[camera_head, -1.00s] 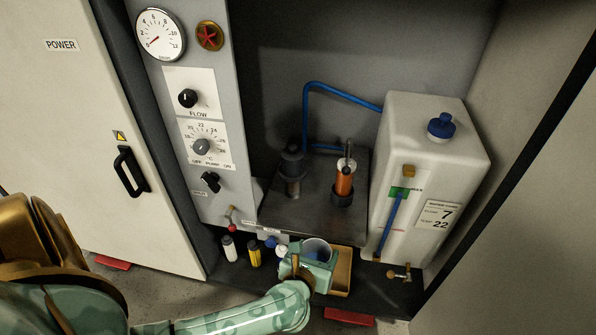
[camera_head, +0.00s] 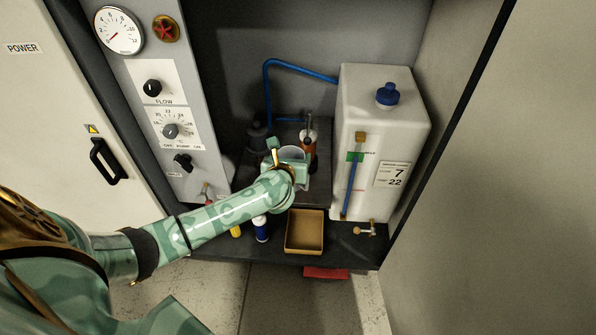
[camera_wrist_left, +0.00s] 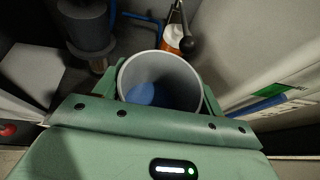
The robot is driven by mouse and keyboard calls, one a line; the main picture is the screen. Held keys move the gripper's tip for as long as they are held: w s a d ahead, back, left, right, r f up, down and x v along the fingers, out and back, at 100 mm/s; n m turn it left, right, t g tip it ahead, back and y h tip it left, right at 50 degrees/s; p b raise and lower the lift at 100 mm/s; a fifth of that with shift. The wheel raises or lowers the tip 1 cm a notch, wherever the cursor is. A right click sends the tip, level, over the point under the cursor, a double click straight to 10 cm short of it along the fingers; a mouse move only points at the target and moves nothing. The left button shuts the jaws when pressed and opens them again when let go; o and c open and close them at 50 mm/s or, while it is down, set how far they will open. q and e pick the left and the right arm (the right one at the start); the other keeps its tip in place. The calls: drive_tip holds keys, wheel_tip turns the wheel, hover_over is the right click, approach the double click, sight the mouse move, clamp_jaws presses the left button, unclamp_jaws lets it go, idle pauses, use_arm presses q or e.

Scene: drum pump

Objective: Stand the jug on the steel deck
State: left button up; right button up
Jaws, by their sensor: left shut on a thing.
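The jug (camera_head: 292,154) is an open grey cup, seen from above. In the left wrist view the jug (camera_wrist_left: 183,76) shows its round rim and something blue inside at the bottom. My left gripper (camera_head: 287,165) is shut around the jug and holds it upright over the front part of the dark steel deck (camera_head: 250,174). My arm and gripper hide much of the deck and the jug's base, so I cannot tell whether the jug touches the deck. My right gripper is not in view.
Behind the jug stand a dark pump cylinder (camera_head: 258,138) and an orange-and-white cylinder (camera_head: 308,143). A white tank (camera_head: 385,130) stands close on the right. Below are a tan tray (camera_head: 305,249), a blue-and-white bottle (camera_head: 262,232) and a yellow bottle (camera_head: 236,231). A control panel rises on the left.

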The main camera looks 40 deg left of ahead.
use_arm(q)
drive_tip(key=f, duration=0.1)
drive_tip(key=w+f+b, duration=0.1)
drive_tip(key=w+f, duration=0.1)
drive_tip(key=shift+a+f, duration=0.1)
drive_tip(key=shift+a, duration=0.2)
drive_tip(key=shift+w+f+b, duration=0.1)
drive_tip(key=shift+w+b, duration=0.2)
drive_tip(key=f+b, duration=0.1)
drive_tip(key=f, duration=0.1)
drive_tip(key=f+b, duration=0.2)
drive_tip(key=shift+w+a, duration=0.2)
drive_tip(key=shift+w, duration=0.2)
drive_tip(key=shift+r, duration=0.2)
drive_tip(key=shift+f, duration=0.1)
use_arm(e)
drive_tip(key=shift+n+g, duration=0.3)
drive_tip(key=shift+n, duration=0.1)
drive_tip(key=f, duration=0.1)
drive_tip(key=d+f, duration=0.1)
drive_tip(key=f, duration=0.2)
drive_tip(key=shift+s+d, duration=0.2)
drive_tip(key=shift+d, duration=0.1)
use_arm(q)
drive_tip(key=o, duration=2)
drive_tip(key=shift+s+f, duration=0.1)
